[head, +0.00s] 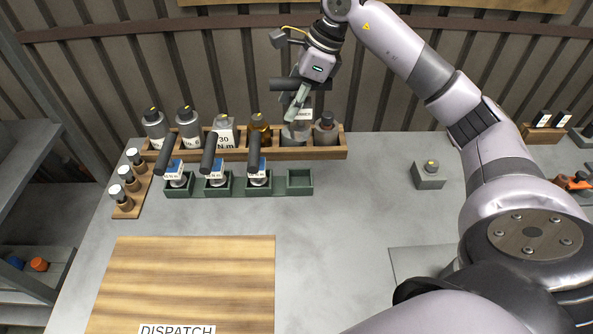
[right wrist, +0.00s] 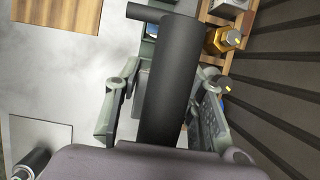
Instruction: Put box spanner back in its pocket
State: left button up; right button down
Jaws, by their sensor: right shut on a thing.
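My right gripper (head: 298,98) is above the back wooden rack, shut on the box spanner. The spanner's thick black handle (right wrist: 168,75) runs between the two fingers in the right wrist view. In the head view the handle (head: 284,84) sticks out to the left of the gripper, with a white label (head: 303,114) just below. The spanner's lower end is hard to tell from the containers behind. A green pocket (head: 300,183) at the right end of its row is empty, nearer the front than the gripper. The other pockets hold similar black-handled tools (head: 217,172). My left gripper is not in view.
The wooden rack (head: 320,154) holds several bottles, one amber (head: 258,128). A small wooden block (head: 124,205) with little bottles stands left. A wooden dispatch board (head: 190,280) lies in front. A grey block (head: 429,177) stands right; the table between is clear.

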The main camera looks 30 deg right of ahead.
aim_at(294, 126)
notch_tip(294, 126, down, 4)
jog(key=shift+s+f+p, duration=0.15)
jog(key=shift+p, duration=0.3)
notch_tip(294, 126, down, 14)
jog(key=p, duration=0.3)
jog(key=shift+r, duration=0.2)
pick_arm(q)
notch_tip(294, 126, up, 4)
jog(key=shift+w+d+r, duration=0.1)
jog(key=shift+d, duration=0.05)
pick_arm(e)
jog(key=shift+f, duration=0.1)
jog(key=shift+f, duration=0.1)
jog(key=c, duration=1.1)
grip_release()
jog(key=shift+o, duration=0.2)
